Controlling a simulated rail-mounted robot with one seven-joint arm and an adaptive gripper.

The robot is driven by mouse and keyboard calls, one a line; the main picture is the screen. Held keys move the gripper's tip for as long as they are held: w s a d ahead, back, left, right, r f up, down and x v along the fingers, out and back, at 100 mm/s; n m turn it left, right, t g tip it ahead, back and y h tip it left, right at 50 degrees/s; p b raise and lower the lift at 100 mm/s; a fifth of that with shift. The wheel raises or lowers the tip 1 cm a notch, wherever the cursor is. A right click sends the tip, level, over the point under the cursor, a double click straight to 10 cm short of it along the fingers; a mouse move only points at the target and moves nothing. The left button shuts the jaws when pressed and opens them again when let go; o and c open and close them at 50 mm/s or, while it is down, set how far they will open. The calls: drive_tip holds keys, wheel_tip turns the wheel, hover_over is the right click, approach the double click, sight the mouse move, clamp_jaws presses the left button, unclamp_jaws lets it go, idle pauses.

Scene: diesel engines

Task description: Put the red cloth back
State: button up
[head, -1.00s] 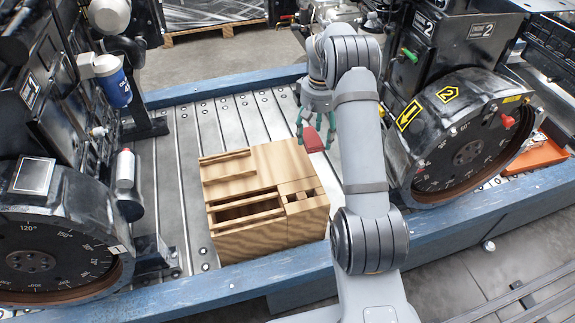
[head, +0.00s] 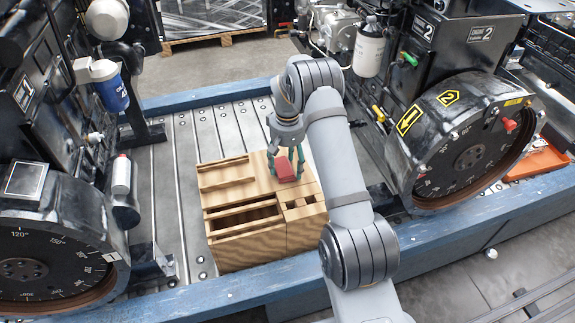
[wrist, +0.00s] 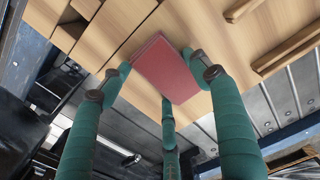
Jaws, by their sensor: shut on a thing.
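The red cloth (head: 285,170) is a small, folded, flat block held in my gripper (head: 287,168). In the wrist view the red cloth (wrist: 165,68) sits between the green fingers of my gripper (wrist: 160,85), which are shut on it. The wooden box (head: 235,259) stands on the slatted metal deck, and the cloth is over the flat right part of its top. I cannot tell whether the cloth touches the wood.
The box has an open compartment (head: 245,217) at the front and raised strips at back left. Engine 1's dial wheel (head: 50,265) stands left, engine 2's wheel (head: 470,150) right. An orange tray (head: 537,160) lies at far right. A blue rail borders the deck.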

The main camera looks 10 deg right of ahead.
sight(288, 166)
drive_tip(key=shift+f, duration=0.1)
drive_tip(key=o, duration=1.1)
drive_tip(key=shift+o, duration=0.2)
wheel_tip(288, 166, up, 12)
drive_tip(key=p, duration=0.2)
drive_tip(key=shift+p, duration=0.3)
drive_tip(key=shift+o, duration=0.4)
